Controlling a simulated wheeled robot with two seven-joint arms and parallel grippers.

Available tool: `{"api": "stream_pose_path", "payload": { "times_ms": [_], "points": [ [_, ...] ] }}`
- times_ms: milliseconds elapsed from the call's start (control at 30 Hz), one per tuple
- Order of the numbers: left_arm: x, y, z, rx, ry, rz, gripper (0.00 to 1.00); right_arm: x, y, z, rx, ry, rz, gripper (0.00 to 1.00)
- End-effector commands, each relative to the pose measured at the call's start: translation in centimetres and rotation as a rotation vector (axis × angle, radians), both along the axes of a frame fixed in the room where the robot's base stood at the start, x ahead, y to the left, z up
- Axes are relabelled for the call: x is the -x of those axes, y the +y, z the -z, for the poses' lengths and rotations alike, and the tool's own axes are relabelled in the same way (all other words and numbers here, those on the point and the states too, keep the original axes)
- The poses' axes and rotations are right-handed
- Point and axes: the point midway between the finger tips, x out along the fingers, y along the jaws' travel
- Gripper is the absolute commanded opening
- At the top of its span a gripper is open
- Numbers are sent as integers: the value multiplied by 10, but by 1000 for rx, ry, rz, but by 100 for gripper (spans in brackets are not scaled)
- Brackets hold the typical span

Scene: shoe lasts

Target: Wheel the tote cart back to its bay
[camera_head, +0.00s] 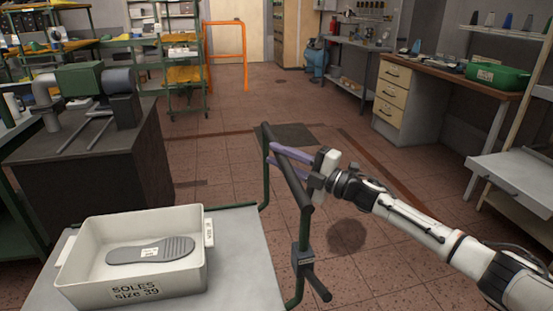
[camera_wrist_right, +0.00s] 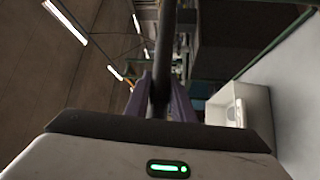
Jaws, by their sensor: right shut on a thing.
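The tote cart has a grey top (camera_head: 240,250) and a green frame, at the lower left of the head view. Its dark push bar (camera_head: 297,192) rises at its right end and also shows in the right wrist view (camera_wrist_right: 162,45). A white tote (camera_head: 190,285) labelled "SOLES size 39" stands on the cart with a grey sole (camera_head: 150,250) in it. My right gripper (camera_head: 284,160) has its purple fingers shut around the push bar. My left gripper is out of view. I cannot tell which floor area is the bay.
A dark bench (camera_head: 85,180) with a machine stands close on the left. A dark mat (camera_head: 286,137) lies on the tiled floor ahead, near brown floor bands. An orange frame (camera_head: 245,55) and shelving stand at the back. A drawer desk (camera_head: 402,95) is on the right. The middle floor is clear.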

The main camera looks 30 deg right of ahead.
Motion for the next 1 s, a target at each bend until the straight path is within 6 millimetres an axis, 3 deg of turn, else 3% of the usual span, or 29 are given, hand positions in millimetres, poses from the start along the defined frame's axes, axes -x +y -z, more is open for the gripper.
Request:
{"api": "stream_pose_path", "payload": {
  "times_ms": [400,433,533,833,1000],
  "points": [
    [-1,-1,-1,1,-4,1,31,1,-16,1,3,8,23,0],
    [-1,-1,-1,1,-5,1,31,1,-16,1,3,8,23,23],
    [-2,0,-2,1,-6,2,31,1,-14,1,2,6,19,40],
    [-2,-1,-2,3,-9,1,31,0,-6,1,2,4,8,40],
    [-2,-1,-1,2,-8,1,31,10,-12,4,2,6,8,40]
  ]
}}
